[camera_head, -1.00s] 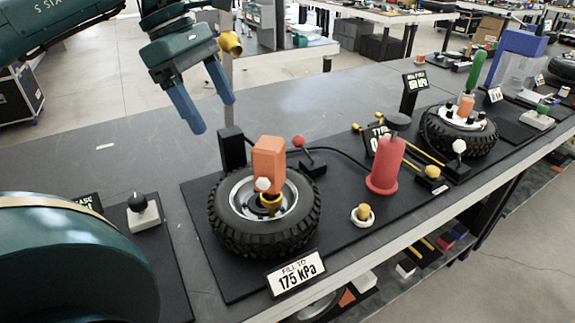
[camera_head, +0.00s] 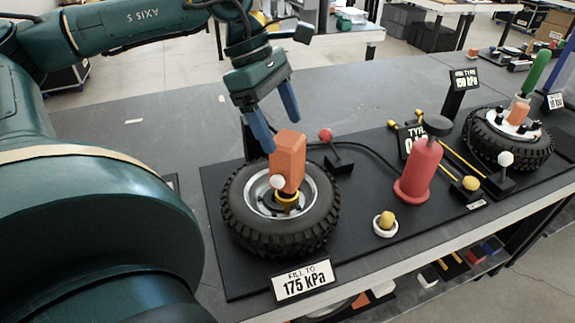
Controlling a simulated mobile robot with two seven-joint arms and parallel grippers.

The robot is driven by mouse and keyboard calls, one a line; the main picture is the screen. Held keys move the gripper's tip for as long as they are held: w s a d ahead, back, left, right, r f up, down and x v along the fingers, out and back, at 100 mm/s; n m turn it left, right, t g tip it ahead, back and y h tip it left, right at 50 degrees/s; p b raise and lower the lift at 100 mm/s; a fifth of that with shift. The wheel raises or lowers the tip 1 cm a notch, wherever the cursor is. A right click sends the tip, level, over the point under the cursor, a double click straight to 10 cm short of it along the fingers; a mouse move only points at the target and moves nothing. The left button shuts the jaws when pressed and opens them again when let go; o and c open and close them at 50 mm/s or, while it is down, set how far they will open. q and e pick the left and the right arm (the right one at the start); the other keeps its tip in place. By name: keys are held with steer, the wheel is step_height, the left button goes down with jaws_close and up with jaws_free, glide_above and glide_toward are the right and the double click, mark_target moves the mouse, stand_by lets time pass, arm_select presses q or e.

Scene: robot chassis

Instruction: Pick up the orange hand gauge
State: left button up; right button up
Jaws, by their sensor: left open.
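The orange hand gauge (camera_head: 289,160) is a blocky orange piece standing upright at the hub of the near tire (camera_head: 240,222), with a yellow ring at its base and a white ball in front. My left gripper (camera_head: 276,130) has its two blue fingers open and pointing down. It is just above and behind the gauge's top, with the left finger's tip close to the gauge's upper left in the picture. I cannot tell whether they touch. Nothing shows between the fingers. My right gripper is not in view.
The tire lies on a black board (camera_head: 237,285) with a "175 kPa" sign (camera_head: 304,280). To the right stand a red cylinder (camera_head: 419,170), a red-knobbed lever (camera_head: 326,135) and a second tire (camera_head: 484,150). The grey table (camera_head: 175,130) is bare behind the board's left part.

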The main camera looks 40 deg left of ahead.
mark_target(285, 137)
arm_select(q)
steer(key=x, duration=0.5)
steer(key=shift+s+a, duration=0.15)
steer(key=shift+c, duration=0.4)
steer(key=c, duration=1.5)
jaws_close()
steer(key=shift+r, duration=0.1)
